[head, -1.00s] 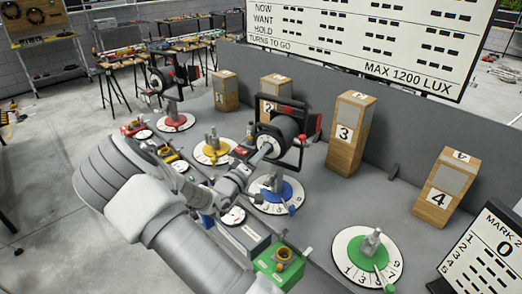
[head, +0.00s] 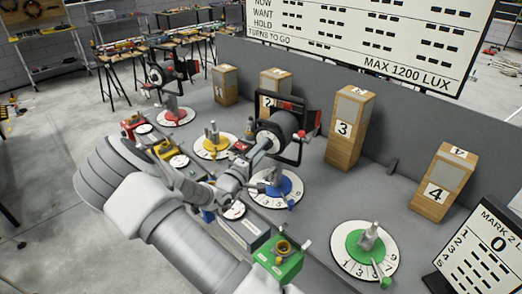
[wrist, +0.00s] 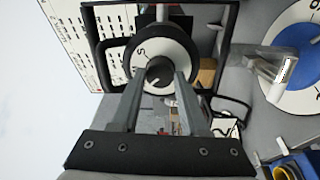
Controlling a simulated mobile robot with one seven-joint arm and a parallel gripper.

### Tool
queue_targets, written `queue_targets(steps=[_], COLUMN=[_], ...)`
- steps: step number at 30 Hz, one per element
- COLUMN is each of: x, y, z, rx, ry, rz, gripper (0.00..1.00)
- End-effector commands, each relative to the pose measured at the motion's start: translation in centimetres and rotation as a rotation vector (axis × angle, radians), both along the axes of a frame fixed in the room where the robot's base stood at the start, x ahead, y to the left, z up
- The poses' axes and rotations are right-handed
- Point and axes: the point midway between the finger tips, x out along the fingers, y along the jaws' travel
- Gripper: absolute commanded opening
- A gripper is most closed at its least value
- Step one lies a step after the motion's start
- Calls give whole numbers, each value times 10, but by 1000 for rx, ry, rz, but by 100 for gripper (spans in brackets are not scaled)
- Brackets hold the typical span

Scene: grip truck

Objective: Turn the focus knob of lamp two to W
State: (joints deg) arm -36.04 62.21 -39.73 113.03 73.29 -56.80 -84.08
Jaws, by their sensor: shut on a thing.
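A black lamp (head: 274,132) with a frame of flaps stands above the blue-centred dial (head: 302,193). In the wrist view the lamp's round white back plate (wrist: 176,52) faces me, with a letter S at its upper left; other lettering is hidden or unclear. A small dark knob (wrist: 159,72) sits at its centre. My gripper (wrist: 161,80) is shut on this knob, one finger on each side. My gripper also shows at the lamp's back in the head view (head: 265,146). The wrist view shows a metal post (wrist: 270,75) on the blue dial; its joint with the lamp is unclear.
Another lamp (head: 160,76) stands over the red dial. The yellow dial (head: 205,153) and green dial (head: 345,268) carry only short posts. Numbered wooden boxes (head: 350,115) line the grey partition. A green box (head: 290,268) lies near my arm.

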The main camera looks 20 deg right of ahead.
Motion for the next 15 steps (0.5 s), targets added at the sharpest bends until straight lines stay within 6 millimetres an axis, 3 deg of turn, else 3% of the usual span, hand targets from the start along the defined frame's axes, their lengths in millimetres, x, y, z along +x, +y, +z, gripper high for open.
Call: queue_targets(steps=[5,6,10,15], x=[-1,-1,-1,0], y=[0,0,0,0], z=[-1,-1,-1,0], rx=[1,1,1,1], ry=[3,3,2,1], rz=[-1,-1,-1,-1], gripper=[0,52,75,75])
